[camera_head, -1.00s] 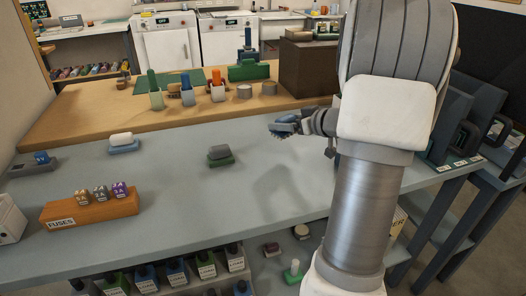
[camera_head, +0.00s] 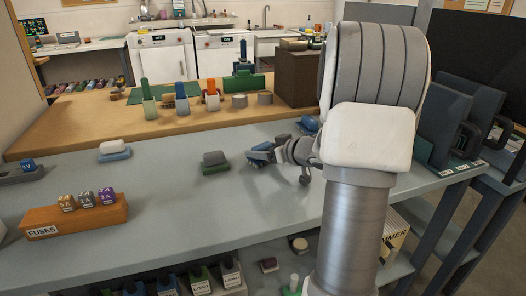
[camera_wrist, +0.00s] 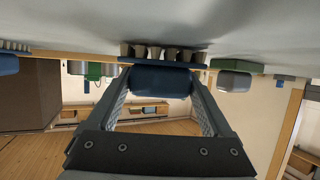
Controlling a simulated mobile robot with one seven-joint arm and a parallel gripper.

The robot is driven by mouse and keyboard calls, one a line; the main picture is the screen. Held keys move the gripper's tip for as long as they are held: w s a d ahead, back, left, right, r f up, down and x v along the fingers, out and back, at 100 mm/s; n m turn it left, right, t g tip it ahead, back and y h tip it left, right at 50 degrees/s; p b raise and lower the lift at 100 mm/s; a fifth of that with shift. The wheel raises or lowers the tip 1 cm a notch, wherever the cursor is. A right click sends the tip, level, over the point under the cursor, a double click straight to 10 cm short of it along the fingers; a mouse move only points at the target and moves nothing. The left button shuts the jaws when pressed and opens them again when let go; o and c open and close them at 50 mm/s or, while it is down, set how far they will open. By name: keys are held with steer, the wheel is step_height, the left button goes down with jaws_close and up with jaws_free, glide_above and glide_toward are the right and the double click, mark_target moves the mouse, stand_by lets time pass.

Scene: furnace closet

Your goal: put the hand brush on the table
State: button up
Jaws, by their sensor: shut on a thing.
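The hand brush (camera_head: 260,152) is blue with pale bristles. It is in my gripper (camera_head: 272,150), low over the grey-blue table (camera_head: 180,205). In the wrist view, which looks upside down, the brush (camera_wrist: 160,80) lies between the two fingers of my gripper (camera_wrist: 160,88). Its bristles face the table surface (camera_wrist: 100,22) and a dark shadow lies by them; I cannot tell whether they touch. My arm hides part of the table on the right.
A grey-and-green block (camera_head: 214,161) sits just left of the brush. Another blue object (camera_head: 309,123) lies behind my gripper. A white-and-blue block (camera_head: 114,150) and the orange fuse rack (camera_head: 78,213) stand further left. The table's front middle is clear.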

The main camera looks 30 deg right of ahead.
steer(key=shift+f, duration=0.25)
steer(key=shift+s+a+f, duration=0.1)
steer(key=shift+s+f, duration=0.05)
steer(key=shift+f, duration=0.3)
steer(key=o, duration=1.2)
steer(key=shift+f, duration=0.15)
steer(key=shift+r, duration=0.2)
steer(key=p+v, duration=0.1)
steer(key=v, duration=0.3)
steer(key=p+v, duration=0.1)
steer(key=v, duration=0.2)
steer(key=r+p+v, duration=0.1)
steer(key=p+v, duration=0.1)
steer(key=v, duration=0.2)
steer(key=shift+r, duration=0.15)
steer(key=shift+s+d+r, duration=0.1)
steer(key=shift+s+d, duration=0.1)
steer(key=shift+s, duration=0.2)
